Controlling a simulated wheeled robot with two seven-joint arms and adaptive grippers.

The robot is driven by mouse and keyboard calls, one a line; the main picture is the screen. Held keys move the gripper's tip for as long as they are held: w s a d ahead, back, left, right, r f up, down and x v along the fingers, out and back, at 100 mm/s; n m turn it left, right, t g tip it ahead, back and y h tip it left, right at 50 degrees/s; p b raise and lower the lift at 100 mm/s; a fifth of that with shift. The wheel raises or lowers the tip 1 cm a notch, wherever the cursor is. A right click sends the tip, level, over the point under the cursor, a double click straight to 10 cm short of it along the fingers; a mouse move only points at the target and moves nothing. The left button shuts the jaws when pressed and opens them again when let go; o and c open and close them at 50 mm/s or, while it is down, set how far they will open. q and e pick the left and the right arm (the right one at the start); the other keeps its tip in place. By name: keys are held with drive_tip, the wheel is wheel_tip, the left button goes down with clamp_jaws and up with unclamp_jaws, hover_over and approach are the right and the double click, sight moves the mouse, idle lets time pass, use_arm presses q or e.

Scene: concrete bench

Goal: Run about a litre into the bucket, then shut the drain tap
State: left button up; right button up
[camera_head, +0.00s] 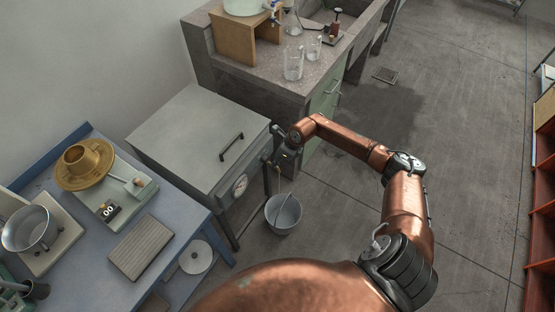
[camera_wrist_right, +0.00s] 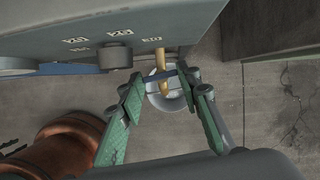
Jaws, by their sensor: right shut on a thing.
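The grey metal bucket (camera_head: 283,212) stands upright on the floor beside the grey lidded tank (camera_head: 190,135). The wrist view shows the bucket (camera_wrist_right: 176,103) below the brass drain tap (camera_wrist_right: 160,58). A thin blue-grey tap lever (camera_wrist_right: 162,76) lies crosswise between my green-padded fingertips. My right gripper (camera_wrist_right: 163,82) is shut on this lever. In the head view my right gripper (camera_head: 281,160) is at the tank's front right corner, above the bucket, and partly hidden by my wrist. My left gripper is not in view.
A blue bench (camera_head: 75,263) with a brass device (camera_head: 84,166) and scales stands left of the tank. A concrete bench (camera_head: 265,75) with glass beakers (camera_head: 293,63) stands behind. Red-brown shelving (camera_head: 541,235) lines the far right. The floor right of the bucket is clear.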

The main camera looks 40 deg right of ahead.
drive_tip(key=shift+r+m+h+p, duration=0.3)
drive_tip(key=shift+m+p, duration=0.3)
drive_tip(key=shift+p, duration=0.15)
drive_tip(key=shift+f+m, duration=0.25)
drive_tip(key=shift+m, duration=0.05)
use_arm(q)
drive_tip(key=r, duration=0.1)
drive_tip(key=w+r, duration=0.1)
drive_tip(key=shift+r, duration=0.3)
use_arm(e)
drive_tip(key=o, duration=1.2)
drive_tip(key=shift+c, duration=0.2)
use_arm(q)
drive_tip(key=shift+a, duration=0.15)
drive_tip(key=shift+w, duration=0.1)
use_arm(e)
drive_tip(key=v, duration=1.2)
drive_tip(key=shift+s, duration=0.15)
